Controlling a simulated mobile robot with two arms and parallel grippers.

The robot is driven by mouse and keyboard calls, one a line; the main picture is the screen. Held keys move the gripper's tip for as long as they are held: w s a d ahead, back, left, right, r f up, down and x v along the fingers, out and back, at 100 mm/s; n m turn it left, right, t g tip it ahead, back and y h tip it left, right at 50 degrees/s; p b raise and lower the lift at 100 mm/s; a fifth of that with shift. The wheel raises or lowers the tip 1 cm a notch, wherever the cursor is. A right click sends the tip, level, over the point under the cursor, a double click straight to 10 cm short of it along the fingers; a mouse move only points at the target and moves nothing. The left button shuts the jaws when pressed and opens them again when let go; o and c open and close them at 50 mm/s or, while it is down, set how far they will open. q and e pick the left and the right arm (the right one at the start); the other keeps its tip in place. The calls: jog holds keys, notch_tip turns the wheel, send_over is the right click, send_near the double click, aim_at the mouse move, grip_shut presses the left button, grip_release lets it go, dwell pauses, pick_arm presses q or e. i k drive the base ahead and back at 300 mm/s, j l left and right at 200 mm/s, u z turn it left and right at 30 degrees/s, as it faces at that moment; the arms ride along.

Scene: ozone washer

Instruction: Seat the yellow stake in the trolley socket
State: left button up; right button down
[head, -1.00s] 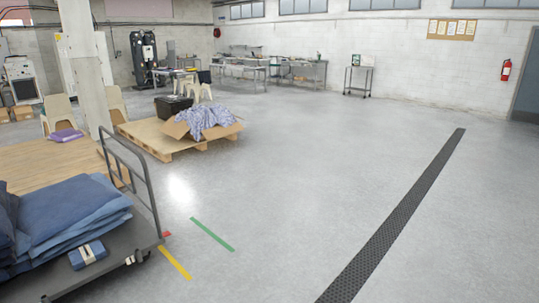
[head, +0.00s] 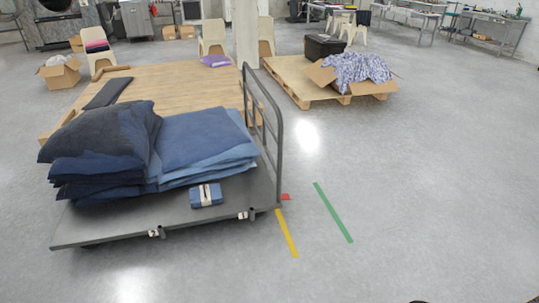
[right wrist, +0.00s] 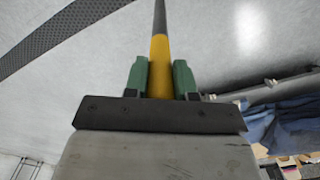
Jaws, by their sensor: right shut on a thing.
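In the right wrist view my right gripper (right wrist: 160,80) has its green fingers shut on the yellow stake (right wrist: 159,50), which has a dark grey upper length. In the head view the trolley (head: 110,228) is a dark flat deck with a grey tubular rail at its right end. Small bracket-like fittings, possibly sockets, sit on its front edge, one near the middle (head: 156,232) and one near the right corner (head: 247,214). I cannot tell which is the task's socket. The stake is apart from these fittings. My left gripper is not in view.
Folded blue cloth stacks (head: 205,140) and a small blue strapped packet (head: 206,195) lie on the trolley. A wooden platform (head: 165,80) stands behind it. A pallet (head: 290,85) with an open box is at the back right. The floor in front and to the right is clear.

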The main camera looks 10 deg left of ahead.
aim_at(125, 170)
jog(key=i+l+u, duration=0.1)
jog(key=i+u, duration=0.25)
jog(key=i, duration=0.2)
jog(key=i+l+u, duration=0.35)
jog(key=i, duration=0.2)
jog(key=i+l+u, duration=0.3)
jog(key=i, duration=0.2)
jog(key=i+l+u, duration=0.8)
jog(key=l, duration=0.15)
jog(key=i+l+u, duration=0.1)
jog(key=l+u, duration=0.2)
jog(key=l, duration=0.1)
